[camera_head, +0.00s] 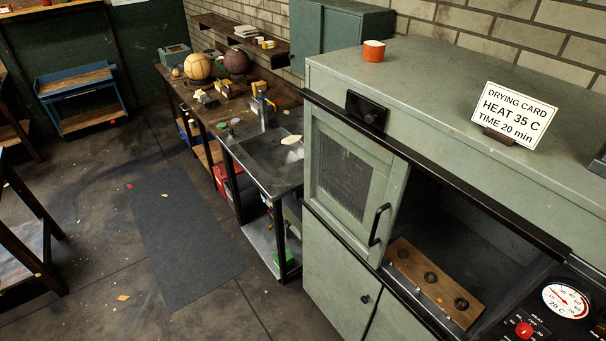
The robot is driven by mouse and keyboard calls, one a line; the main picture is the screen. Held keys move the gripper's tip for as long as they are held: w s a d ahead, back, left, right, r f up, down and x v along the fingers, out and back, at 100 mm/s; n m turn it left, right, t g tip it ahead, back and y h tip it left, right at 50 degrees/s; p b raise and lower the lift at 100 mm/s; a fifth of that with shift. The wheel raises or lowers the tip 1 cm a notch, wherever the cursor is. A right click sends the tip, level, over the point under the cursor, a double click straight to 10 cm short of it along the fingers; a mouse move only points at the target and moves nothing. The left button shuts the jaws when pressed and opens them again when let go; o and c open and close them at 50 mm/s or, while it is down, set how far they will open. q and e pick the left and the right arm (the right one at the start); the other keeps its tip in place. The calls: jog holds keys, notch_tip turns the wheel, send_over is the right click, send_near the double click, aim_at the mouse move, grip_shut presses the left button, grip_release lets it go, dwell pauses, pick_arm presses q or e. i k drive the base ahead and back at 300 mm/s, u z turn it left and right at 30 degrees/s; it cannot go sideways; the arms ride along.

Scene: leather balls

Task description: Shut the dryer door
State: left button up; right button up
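The dryer (420,75) is a pale green cabinet filling the right side of the head view. Its door (345,175) is a panel with a ribbed window and a black upright handle (378,225). The door stands at the left of the front, under a long black rail (430,172). To its right the dryer opening (460,225) is uncovered and dark inside. A wooden board (433,283) with three dark round fittings lies in the opening. Neither of my grippers is in view.
A drying card (514,114) and a small red tub (373,51) stand on the dryer top. A control panel with a dial (566,301) is at lower right. A cluttered workbench (235,125) runs along the wall.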

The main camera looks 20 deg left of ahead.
aim_at(385, 217)
jog(key=u, duration=0.4)
jog(key=i, duration=0.95)
jog(key=u, duration=0.05)
